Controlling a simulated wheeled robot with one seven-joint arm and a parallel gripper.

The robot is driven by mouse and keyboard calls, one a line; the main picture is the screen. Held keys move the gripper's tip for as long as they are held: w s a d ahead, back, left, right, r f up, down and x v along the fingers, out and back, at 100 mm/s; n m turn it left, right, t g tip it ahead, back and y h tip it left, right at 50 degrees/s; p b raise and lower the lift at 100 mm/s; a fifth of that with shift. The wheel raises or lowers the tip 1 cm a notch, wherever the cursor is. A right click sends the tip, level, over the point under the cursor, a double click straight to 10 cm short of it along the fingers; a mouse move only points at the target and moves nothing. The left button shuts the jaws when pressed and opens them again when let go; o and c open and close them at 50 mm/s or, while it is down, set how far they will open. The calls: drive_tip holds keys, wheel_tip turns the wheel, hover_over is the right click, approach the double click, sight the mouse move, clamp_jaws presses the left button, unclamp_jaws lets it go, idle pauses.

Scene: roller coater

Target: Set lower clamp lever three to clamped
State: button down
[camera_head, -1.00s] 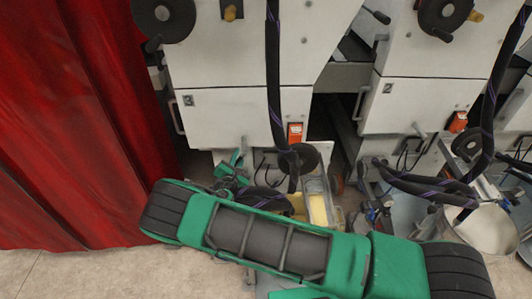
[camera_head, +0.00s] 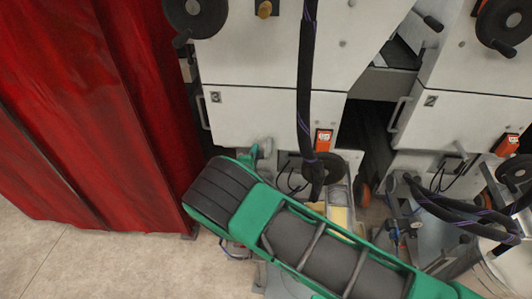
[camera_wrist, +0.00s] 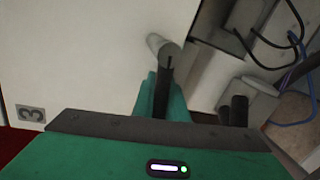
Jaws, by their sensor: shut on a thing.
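The lower clamp lever of unit three is a grey rounded handle (camera_wrist: 160,46) in front of the white panel marked 3 (camera_wrist: 80,60). My gripper (camera_wrist: 165,90) is shut on this lever, with its green fingers on both sides of a dark strip below the grey end. In the head view my gripper (camera_head: 257,154) shows as a small green shape at the lower edge of unit three's panel, beside the grey lever (camera_head: 266,146). My green arm hides most of the hand. The lever's pivot is hidden.
A black hose (camera_head: 305,90) hangs just right of the hand, by a dark handwheel (camera_head: 322,167) and an orange switch (camera_head: 323,140). In the wrist view a dark cylinder (camera_wrist: 238,110) stands close on the right. A red curtain (camera_head: 90,110) borders the left; floor (camera_head: 120,262) is clear there.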

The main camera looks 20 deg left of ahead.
drive_tip(key=shift+s+a, duration=0.15)
idle(0.3)
drive_tip(key=c, duration=1.9)
unclamp_jaws()
drive_tip(key=shift+o, duration=0.7)
drive_tip(key=v, duration=1)
drive_tip(key=shift+s, duration=0.3)
